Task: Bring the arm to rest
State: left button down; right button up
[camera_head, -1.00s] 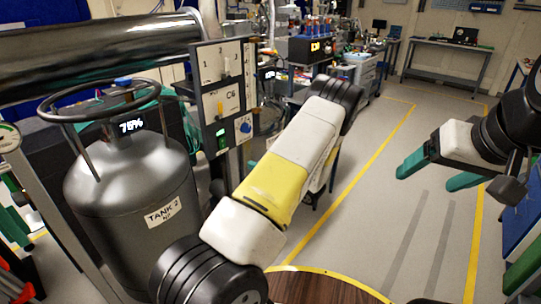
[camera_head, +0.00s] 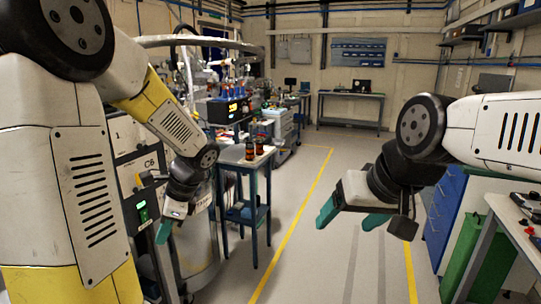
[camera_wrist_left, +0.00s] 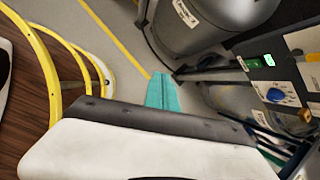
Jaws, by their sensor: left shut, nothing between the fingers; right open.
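My left arm comes in from the left in the head view, bent in front of the panel marked C6. My left gripper (camera_head: 163,232) points down beside that panel, its teal fingers closed. In the left wrist view the teal fingers (camera_wrist_left: 164,92) sit together with nothing between them, above the grey floor. My right gripper (camera_head: 349,217) is on the right side of the head view. Its two teal fingers stand apart with nothing between them, over open floor.
The C6 panel (camera_head: 128,168) with its green display stands close to my left arm; its blue knob (camera_wrist_left: 279,95) shows in the left wrist view. A grey tank (camera_wrist_left: 215,22) is near. Blue drawers (camera_head: 445,208) stand right. The middle floor is clear.

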pick_arm(q)
jog(key=s+d+r+n+t+h, duration=0.6)
jog(key=s+d+r+n, duration=0.5)
jog(key=n, duration=0.3)
jog(key=shift+d+r+h, duration=0.5)
jog(key=shift+d+h, duration=0.1)
jog(key=shift+h, duration=0.2)
